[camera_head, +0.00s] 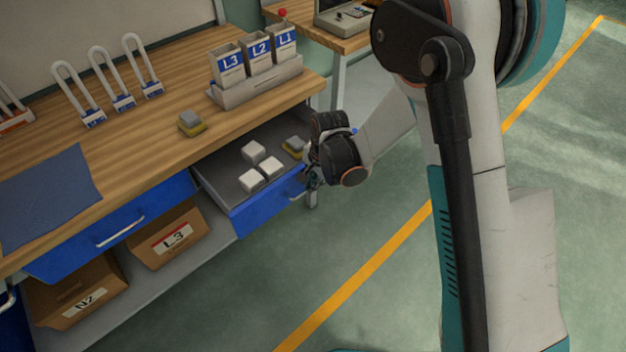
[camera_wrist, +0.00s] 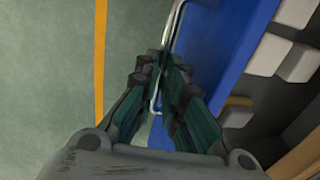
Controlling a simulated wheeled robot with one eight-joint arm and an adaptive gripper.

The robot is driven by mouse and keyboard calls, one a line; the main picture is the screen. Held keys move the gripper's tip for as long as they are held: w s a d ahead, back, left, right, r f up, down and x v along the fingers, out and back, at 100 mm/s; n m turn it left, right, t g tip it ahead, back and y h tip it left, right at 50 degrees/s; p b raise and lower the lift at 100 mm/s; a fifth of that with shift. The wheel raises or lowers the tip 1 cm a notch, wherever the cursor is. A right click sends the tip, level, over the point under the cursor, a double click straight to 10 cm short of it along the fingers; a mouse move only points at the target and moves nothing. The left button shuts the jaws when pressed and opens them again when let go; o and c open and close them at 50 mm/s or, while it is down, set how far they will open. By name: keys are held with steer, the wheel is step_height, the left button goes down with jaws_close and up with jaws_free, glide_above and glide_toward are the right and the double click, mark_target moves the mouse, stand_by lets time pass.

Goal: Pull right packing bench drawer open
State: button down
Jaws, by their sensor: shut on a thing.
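The right packing bench drawer (camera_head: 264,211) has a blue front and stands pulled out from under the wooden bench top. Its blue front also shows in the wrist view (camera_wrist: 222,45). White blocks (camera_head: 263,169) and a grey and yellow block (camera_head: 294,147) lie inside it. My gripper (camera_wrist: 163,85) is at the right end of the drawer front, shut on the metal drawer handle (camera_wrist: 176,28). In the head view my wrist hides most of the handle and the fingertips.
The bench top (camera_head: 150,135) holds a rack of bins (camera_head: 258,85), several shackle-like locks (camera_head: 107,77), a grey and yellow block (camera_head: 191,122) and a blue mat (camera_head: 45,195). A closed left drawer (camera_head: 110,230) and cardboard boxes (camera_head: 168,238) are below. The floor in front is clear.

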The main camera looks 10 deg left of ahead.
steer(key=c, duration=2)
jaws_free()
steer(key=shift+o, duration=0.2)
steer(key=shift+r, duration=0.1)
step_height(320, 180, up, 12)
steer(key=s+d, duration=0.1)
steer(key=shift+s+d+f, duration=0.2)
steer(key=shift+s+d, duration=0.05)
steer(key=shift+d, duration=0.15)
